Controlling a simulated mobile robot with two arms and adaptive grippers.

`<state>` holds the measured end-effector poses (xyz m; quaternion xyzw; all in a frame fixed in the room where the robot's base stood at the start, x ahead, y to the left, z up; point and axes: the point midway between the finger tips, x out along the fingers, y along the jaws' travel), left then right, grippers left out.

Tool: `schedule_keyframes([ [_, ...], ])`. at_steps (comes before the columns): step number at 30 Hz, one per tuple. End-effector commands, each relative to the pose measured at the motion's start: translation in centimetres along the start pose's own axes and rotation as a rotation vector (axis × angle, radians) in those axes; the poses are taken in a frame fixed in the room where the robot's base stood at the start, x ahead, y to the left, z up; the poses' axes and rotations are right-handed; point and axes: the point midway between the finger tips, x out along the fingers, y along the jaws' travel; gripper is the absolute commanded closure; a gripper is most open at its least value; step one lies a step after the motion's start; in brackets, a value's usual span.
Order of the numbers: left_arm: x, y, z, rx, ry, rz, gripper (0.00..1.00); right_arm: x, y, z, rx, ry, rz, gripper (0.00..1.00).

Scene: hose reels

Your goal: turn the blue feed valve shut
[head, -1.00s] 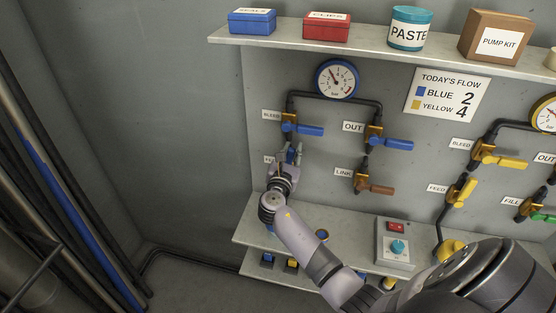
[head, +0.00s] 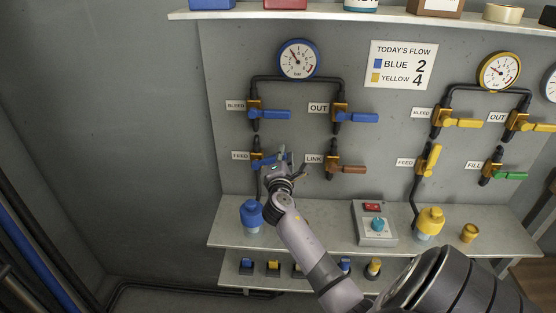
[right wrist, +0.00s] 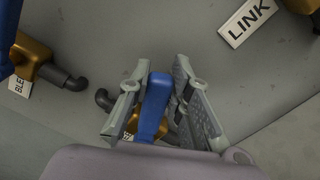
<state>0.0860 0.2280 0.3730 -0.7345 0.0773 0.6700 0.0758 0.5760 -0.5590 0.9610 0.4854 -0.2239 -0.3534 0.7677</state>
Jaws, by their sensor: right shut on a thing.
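The blue feed valve (head: 257,161) is on the wall panel at the left, beside its FEED label. Its blue lever points right, across the pipe, and is partly hidden by my right gripper. My right gripper (head: 279,158) is at this lever. In the right wrist view the blue lever (right wrist: 153,106) lies between the two fingers of the gripper (right wrist: 158,100), which are shut on it. The brass valve body shows partly behind the fingers. My left gripper is not in view.
The blue bleed valve (head: 270,114) is just above, and the brown-handled link valve (head: 347,169) is close to the right. Below, a shelf (head: 325,222) carries a blue-capped bottle (head: 251,215) and a control box (head: 374,223).

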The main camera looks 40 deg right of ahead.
Motion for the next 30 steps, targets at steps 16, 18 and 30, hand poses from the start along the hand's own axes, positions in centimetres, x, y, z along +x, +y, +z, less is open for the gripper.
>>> schedule_keyframes([
  [16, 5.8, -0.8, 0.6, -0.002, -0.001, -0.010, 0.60, 0.0, -4.0, -0.9, 0.386, 0.000, -0.003, 1.00],
  [18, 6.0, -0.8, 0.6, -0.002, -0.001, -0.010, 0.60, 0.0, -4.2, -1.0, 0.411, 0.000, -0.003, 1.00],
  [30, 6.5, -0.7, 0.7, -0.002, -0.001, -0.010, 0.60, 0.0, -4.4, -1.1, 0.462, 0.000, -0.004, 1.00],
])
